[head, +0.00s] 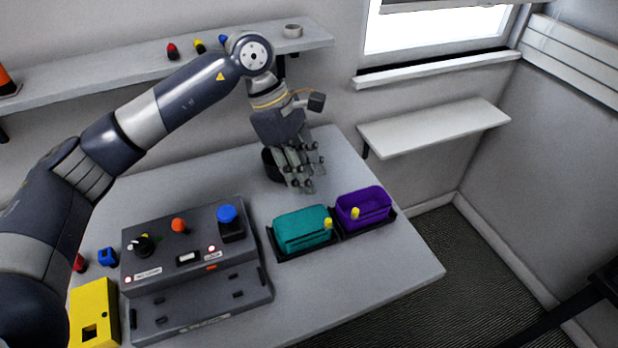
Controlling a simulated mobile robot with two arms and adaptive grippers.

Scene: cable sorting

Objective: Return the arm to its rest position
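My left arm (190,97) comes in from the left, reaches across above the table, and bends down at its far end. My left gripper (302,176) hangs fingers-down over the back part of the table, behind the teal bin (303,246). Its fingers look spread apart, and I see nothing held between them. A dark round object (270,166) shows partly behind the gripper; I cannot tell if they touch. My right gripper is not in view.
A grey panel box (188,270) with blue and orange connectors stands front left, beside a yellow block (94,312). A purple bin (362,224) stands right of the teal one. A wall shelf (110,68) with small connectors runs behind my arm. Another shelf (435,127) is at right.

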